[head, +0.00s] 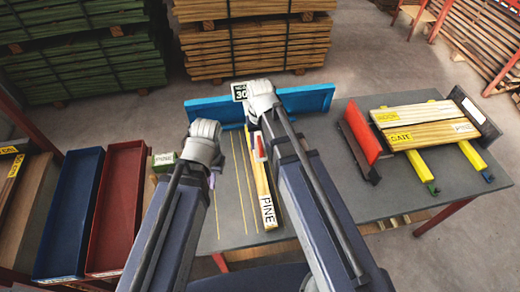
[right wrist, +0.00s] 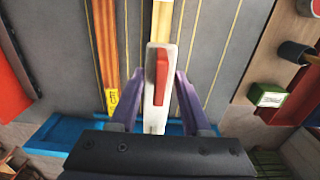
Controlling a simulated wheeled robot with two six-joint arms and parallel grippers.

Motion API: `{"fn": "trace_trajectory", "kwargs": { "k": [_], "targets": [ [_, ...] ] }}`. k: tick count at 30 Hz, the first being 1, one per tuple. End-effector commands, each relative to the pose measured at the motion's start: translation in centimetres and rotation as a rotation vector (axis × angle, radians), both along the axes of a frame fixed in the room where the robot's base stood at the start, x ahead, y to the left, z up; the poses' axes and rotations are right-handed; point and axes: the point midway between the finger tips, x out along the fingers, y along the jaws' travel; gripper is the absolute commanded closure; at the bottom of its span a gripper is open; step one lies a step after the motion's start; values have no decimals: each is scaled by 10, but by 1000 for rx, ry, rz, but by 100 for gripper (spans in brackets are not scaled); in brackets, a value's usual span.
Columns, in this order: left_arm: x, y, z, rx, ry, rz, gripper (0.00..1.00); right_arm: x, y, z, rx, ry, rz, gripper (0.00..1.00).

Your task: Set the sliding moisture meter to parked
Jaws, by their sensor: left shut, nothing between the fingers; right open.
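The sliding moisture meter, a pale block with a red handle, shows in the right wrist view (right wrist: 153,118) and in the head view (head: 258,148). It sits over a pine board (head: 264,198) near the blue fence. My right gripper (right wrist: 158,85) is open, with one purple finger on each side of the meter; I cannot tell whether they touch it. In the head view my right arm hides that gripper. My left gripper (head: 212,180) is shut and empty left of the board, mostly hidden by its wrist. A dark display reading 30 (head: 240,92) stands at the fence.
The grey table (head: 225,225) has yellow lines. A blue fence (head: 315,98) runs along its back. Another board (right wrist: 106,60) lies beside the meter. Labelled boards (head: 425,112) rest on yellow supports at right. Blue (head: 65,225) and red (head: 120,205) bins stand at left.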

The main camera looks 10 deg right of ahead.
Motion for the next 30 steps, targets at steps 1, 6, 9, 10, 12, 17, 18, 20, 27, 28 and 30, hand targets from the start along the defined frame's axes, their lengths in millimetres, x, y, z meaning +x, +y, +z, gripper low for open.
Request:
{"fn": "trace_trajectory", "kwargs": {
  "k": [1, 6, 9, 10, 12, 17, 18, 20, 27, 28, 30],
  "targets": [
    [0, 0, -8, 0, 0, -1, 100, 0, 0, -8, 0, 0, 0, 52],
    [0, 0, -10, 0, 0, -2, 100, 0, 0, -10, 0, 0, 0, 52],
    [0, 0, -9, 0, 0, -1, 100, 0, 0, -9, 0, 0, 0, 52],
    [0, 0, -9, 0, 0, -1, 100, 0, 0, -9, 0, 0, 0, 52],
    [0, 0, -9, 0, 0, -1, 100, 0, 0, -9, 0, 0, 0, 54],
    [0, 0, -9, 0, 0, -1, 100, 0, 0, -9, 0, 0, 0, 72],
    [0, 0, -9, 0, 0, -1, 100, 0, 0, -9, 0, 0, 0, 76],
    [0, 0, -9, 0, 0, -1, 100, 0, 0, -9, 0, 0, 0, 83],
    [0, 0, -9, 0, 0, -1, 100, 0, 0, -9, 0, 0, 0, 100],
    [0, 0, -9, 0, 0, -1, 100, 0, 0, -9, 0, 0, 0, 100],
    [0, 0, -9, 0, 0, -1, 100, 0, 0, -9, 0, 0, 0, 100]
  ]
}}
